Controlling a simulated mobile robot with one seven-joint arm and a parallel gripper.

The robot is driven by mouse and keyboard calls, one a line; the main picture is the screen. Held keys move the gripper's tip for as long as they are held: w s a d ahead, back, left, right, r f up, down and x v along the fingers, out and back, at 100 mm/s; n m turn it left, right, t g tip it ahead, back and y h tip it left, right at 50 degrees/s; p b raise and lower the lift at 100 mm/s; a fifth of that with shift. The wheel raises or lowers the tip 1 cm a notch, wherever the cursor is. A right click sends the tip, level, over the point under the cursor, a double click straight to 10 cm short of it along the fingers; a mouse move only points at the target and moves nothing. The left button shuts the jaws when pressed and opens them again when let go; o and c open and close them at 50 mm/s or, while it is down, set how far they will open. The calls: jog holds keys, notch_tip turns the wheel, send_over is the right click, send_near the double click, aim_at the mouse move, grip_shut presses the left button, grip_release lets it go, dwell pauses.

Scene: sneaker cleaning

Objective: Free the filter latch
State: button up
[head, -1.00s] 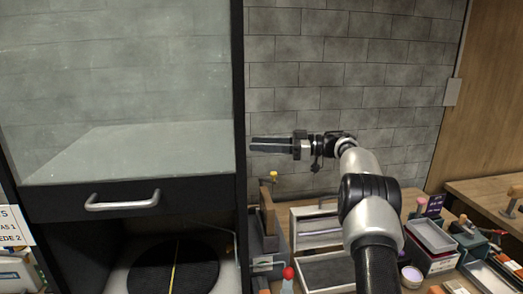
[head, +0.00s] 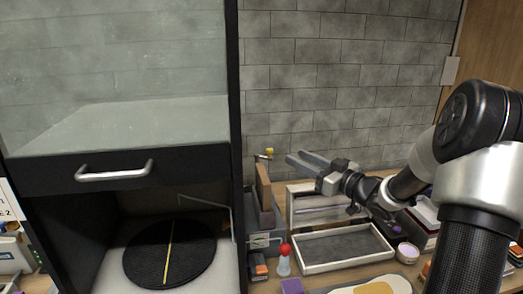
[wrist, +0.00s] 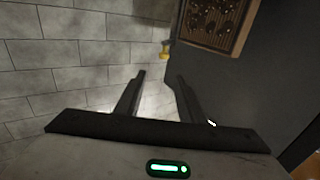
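A small yellow knob (head: 268,152), which may be the filter latch, stands at the top of an upright brown panel (head: 263,187) beside the dark cabinet. In the wrist view the yellow knob (wrist: 164,51) shows just beyond the fingertips, near a brown patterned filter panel (wrist: 205,20) in a wooden frame. My gripper (head: 296,158) is open and empty, right of the knob in the head view and apart from it. In the wrist view my gripper (wrist: 161,76) has its two fingers spread, with the knob roughly between their lines.
The dark cabinet with a glass front (head: 120,70) and a metal handle (head: 114,171) stands at left. A round black turntable (head: 150,262) lies inside it. A grey-lined tray (head: 345,247) and a red-topped bottle (head: 284,262) sit below my gripper. A brick wall (head: 330,60) is behind.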

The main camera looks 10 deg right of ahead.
aim_at(268, 149)
jog(key=f+x, duration=0.1)
jog(key=x, duration=1.5)
jog(key=shift+a+f+h, duration=0.35)
jog(key=shift+f+h, duration=0.05)
jog(key=shift+w, duration=0.1)
jog(key=shift+c, duration=0.2)
grip_shut()
jog(key=shift+p, duration=0.3)
